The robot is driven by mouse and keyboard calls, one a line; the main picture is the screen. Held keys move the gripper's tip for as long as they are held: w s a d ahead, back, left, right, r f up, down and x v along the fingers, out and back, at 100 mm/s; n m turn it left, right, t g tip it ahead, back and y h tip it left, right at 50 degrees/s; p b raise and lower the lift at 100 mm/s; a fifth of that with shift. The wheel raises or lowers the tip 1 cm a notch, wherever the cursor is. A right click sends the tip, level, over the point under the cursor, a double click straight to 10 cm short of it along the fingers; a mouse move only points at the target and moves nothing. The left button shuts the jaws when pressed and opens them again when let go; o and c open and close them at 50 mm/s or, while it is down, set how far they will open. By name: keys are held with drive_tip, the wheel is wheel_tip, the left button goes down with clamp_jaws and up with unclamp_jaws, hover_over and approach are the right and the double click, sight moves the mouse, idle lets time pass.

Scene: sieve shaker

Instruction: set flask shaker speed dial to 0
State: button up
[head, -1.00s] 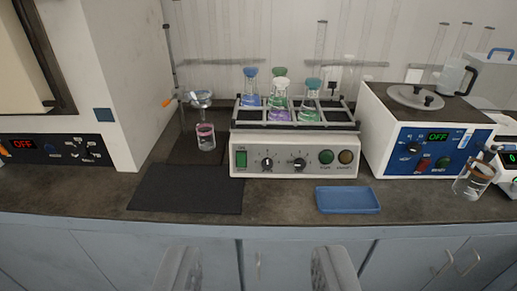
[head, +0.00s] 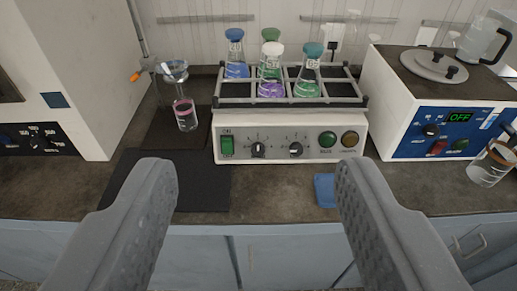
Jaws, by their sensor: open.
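The flask shaker (head: 288,156) stands on the bench in the middle of the head view. Its white front carries a green ON switch (head: 227,146), a left black dial (head: 258,150), a right black dial (head: 296,150) and two round buttons. Which dial is for speed is too small to read. Several stoppered flasks (head: 270,75) stand in the rack on top. My gripper (head: 257,180) is open and empty, in front of the shaker and apart from it. Its two fingers frame the shaker's front.
A dark mat (head: 200,182) lies at left front, with a small pink-banded glass (head: 185,114) behind it. A blue tray (head: 325,190) is partly hidden by my right finger. A white bath unit (head: 385,95) reading OFF stands right, with a glass jar (head: 489,165) beside it.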

drive_tip(key=s+d+f+p+x, duration=0.15)
drive_tip(key=p+x, duration=0.35)
drive_tip(key=x, duration=0.6)
drive_tip(key=m+g+p, duration=0.1)
drive_tip(key=g+p, duration=0.1)
drive_tip(key=p, duration=1)
hover_over(258, 152)
drive_tip(key=s, duration=1.3)
wheel_tip(258, 152, down, 28)
drive_tip(key=shift+y, duration=0.4)
drive_tip(key=x, duration=0.4)
drive_tip(key=b+x, duration=0.1)
drive_tip(key=x, duration=0.8)
drive_tip(key=shift+w+d+b, duration=0.15)
drive_tip(key=shift+d+b, duration=0.2)
drive_tip(key=shift+d, duration=0.05)
drive_tip(key=c, duration=1)
